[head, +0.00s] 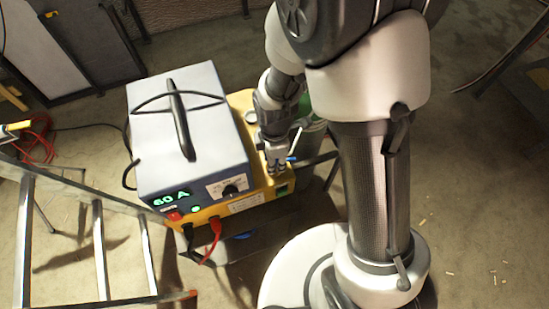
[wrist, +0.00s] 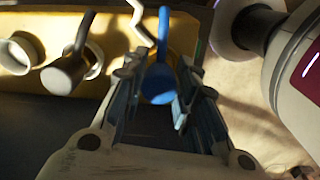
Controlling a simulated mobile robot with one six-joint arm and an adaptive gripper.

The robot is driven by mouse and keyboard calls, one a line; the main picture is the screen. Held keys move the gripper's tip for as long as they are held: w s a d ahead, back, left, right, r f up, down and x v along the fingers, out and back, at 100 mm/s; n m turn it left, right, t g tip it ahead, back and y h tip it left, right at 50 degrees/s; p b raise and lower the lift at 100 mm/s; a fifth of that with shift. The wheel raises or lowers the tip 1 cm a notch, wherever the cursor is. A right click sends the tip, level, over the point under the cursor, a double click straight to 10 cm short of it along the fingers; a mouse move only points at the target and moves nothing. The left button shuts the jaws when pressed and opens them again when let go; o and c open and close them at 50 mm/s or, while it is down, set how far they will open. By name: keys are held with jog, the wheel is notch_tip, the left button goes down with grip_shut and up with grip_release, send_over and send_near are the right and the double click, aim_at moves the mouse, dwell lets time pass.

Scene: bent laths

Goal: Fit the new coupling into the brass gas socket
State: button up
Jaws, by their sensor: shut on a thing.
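My gripper (head: 276,163) points down over the right end of the yellow base of the welding machine. In the wrist view my gripper (wrist: 153,90) is shut on a blue part with a rounded end and a narrow stem, which I take to be the coupling (wrist: 160,82). A bit of blue also shows beside the fingers in the head view. I cannot pick out the brass gas socket for certain; the fingers and the held part may hide it. A pale round ring (wrist: 20,50) and a grey handled part (wrist: 64,75) sit left of the fingers.
The grey welding machine (head: 190,130) reads 60 A and stands on the yellow base (head: 240,205) close beside my arm. A green cylinder (head: 304,106) is behind the gripper. Red cable (head: 213,235) hangs in front. A ladder-like frame (head: 98,240) stands at left. The right floor is mostly clear.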

jog(key=o, duration=1.2)
jog(key=s+d+r+m+t, duration=0.1)
jog(key=s+d+r+m, duration=0.2)
jog(key=r, duration=0.8)
jog(key=s+d+r+m+t, duration=0.1)
jog(key=d+r+m, duration=0.3)
jog(key=r, duration=0.6)
jog(key=s+d+r+m+t, duration=0.1)
jog(key=s+d+r+m, duration=0.1)
jog(key=m, duration=0.4)
jog(key=s+d+r+m+t, duration=0.1)
jog(key=s+r+m, duration=0.3)
jog(key=s+m, duration=0.2)
jog(key=shift+s+d+r, duration=0.15)
jog(key=shift+s+d, duration=0.25)
jog(key=shift+s, duration=0.35)
